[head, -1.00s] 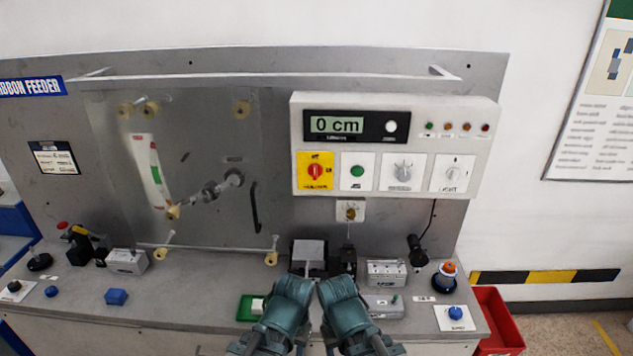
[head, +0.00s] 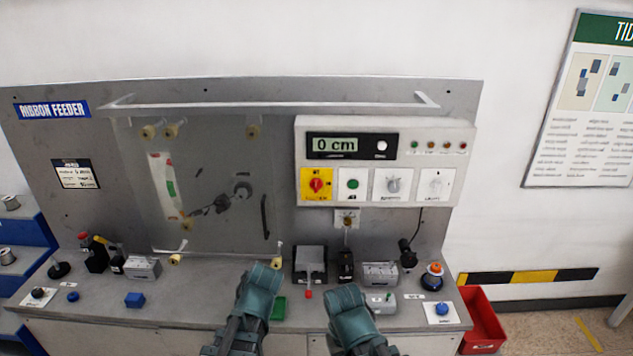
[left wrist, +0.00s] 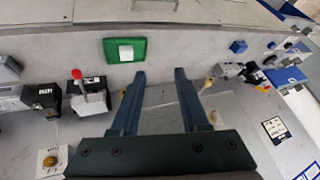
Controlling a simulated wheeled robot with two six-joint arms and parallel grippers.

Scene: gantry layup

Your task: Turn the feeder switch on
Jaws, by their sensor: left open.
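A red rotary switch (head: 316,184) sits on a yellow plate at the left of the white control box (head: 455,140). Its small lettering is too blurred to read, so I cannot confirm which switch is the feeder's. The display (head: 337,146) above it reads 0 cm. In the left wrist view my left gripper (left wrist: 158,72) is open and empty, over the bench beside a green tray (left wrist: 110,50). It is apart from the red switch, which that view does not show.
A green button (head: 352,184), a grey dial (head: 393,184) and another switch (head: 434,184) sit right of the red switch. Several small devices stand along the bench below, including a red-knobbed lever box (left wrist: 90,100). A red bin (head: 483,318) stands at the right.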

